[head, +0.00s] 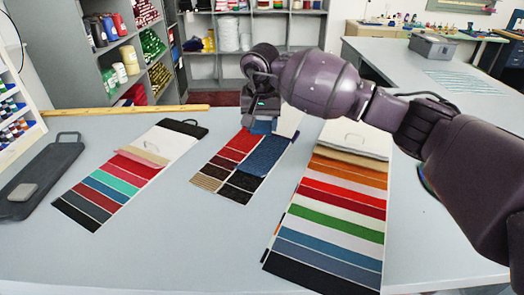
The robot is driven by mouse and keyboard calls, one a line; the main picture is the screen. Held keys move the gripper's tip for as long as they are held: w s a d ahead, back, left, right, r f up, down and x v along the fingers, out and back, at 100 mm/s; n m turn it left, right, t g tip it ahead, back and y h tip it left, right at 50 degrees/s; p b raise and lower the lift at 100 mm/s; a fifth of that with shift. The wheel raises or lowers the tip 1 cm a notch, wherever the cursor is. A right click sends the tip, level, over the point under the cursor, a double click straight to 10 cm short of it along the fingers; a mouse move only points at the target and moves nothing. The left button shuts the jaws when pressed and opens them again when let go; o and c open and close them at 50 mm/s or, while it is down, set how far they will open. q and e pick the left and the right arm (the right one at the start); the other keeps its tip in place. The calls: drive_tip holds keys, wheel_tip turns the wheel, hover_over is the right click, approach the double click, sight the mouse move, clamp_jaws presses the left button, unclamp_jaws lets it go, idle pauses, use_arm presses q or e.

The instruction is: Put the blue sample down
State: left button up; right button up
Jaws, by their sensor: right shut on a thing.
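My right gripper (262,115) is over the far end of the middle sample card, shut on a blue sample (262,127). Only a small part of this sample shows below the fingers, and I cannot tell whether it touches the card. The middle sample card (211,178) lies on the counter with red, dark and brown swatches. A speckled blue patch (261,157) shows on it just in front of the gripper; I cannot tell whether it is one piece with the held sample. My left gripper is not in view.
A striped card (107,186) lies to the left and a larger one (334,217) to the right. A dark board (52,165) with a grey block is at far left. A wooden stick (140,109) lies along the back edge. Bare counter (190,245) is in front.

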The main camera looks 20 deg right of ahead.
hover_over(262, 158)
drive_tip(key=f, duration=0.5)
drive_tip(key=shift+s+a+f, duration=0.1)
drive_tip(key=shift+s+f, duration=0.1)
wheel_tip(262, 158, down, 4)
drive_tip(key=shift+f, duration=0.25)
drive_tip(key=o, duration=0.9)
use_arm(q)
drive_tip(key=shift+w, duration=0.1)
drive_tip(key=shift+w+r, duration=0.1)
use_arm(e)
drive_tip(key=shift+r, duration=0.4)
drive_tip(key=r, duration=0.3)
drive_tip(key=s+r, duration=0.1)
drive_tip(key=r, duration=0.6)
drive_tip(key=shift+s+a+r, duration=0.25)
drive_tip(key=shift+a, duration=0.05)
drive_tip(key=shift+s+r, duration=0.1)
drive_tip(key=shift+r, duration=0.4)
